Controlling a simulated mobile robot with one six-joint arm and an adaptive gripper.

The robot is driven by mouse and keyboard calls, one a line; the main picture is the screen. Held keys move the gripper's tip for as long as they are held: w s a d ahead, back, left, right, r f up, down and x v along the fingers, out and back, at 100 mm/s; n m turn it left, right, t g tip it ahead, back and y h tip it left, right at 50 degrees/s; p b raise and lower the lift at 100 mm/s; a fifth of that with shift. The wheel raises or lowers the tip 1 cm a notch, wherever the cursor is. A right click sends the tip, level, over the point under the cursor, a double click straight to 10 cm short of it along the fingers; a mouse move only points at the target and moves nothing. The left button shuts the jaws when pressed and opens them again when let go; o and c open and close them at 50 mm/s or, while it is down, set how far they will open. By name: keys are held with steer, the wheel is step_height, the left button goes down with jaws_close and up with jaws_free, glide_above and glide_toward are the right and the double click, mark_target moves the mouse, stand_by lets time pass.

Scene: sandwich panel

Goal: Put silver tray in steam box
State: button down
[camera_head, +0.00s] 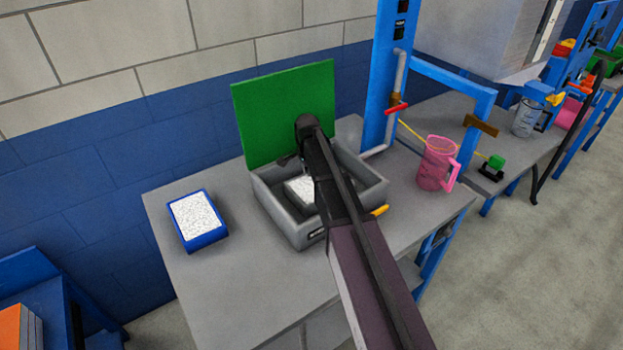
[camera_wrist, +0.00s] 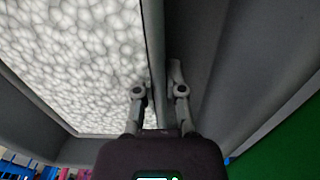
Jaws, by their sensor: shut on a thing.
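The steam box (camera_head: 350,207) is a grey open-topped box on the grey table, with its green lid (camera_head: 285,110) standing open at the back. The silver tray, filled with white grainy stuff, shows partly in the steam box opening (camera_head: 299,190). My arm hides its right side. In the wrist view the silver tray (camera_wrist: 156,60) fills the left, close beside a grey box wall. My gripper (camera_wrist: 160,82) is shut on the tray's rim, one finger on each side. I cannot tell whether the tray rests on the box floor.
A blue tray (camera_head: 205,238) with white grainy contents stands on the table at the left. A pink pitcher (camera_head: 434,165) stands right of the box, near a blue post (camera_head: 382,80) with a pipe and a red valve handle. The front left of the table is clear.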

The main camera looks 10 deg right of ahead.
steer(key=shift+f, duration=0.15)
steer(key=c, duration=0.7)
jaws_free()
steer(key=shift+r, duration=0.2)
step_height(320, 180, up, 12)
steer(key=p, duration=1.2)
steer(key=shift+w, duration=0.1)
stand_by(0.3)
steer(key=shift+s+d+n, duration=0.2)
steer(key=shift+s+n, duration=2.05)
steer(key=shift+s, duration=1.9)
steer(key=shift+s+d+n, duration=0.15)
steer(key=shift+s+n, duration=2.05)
steer(key=shift+s, duration=1.9)
steer(key=shift+s+d+n, duration=0.2)
steer(key=shift+s+n, duration=2.05)
steer(key=shift+s, duration=1.9)
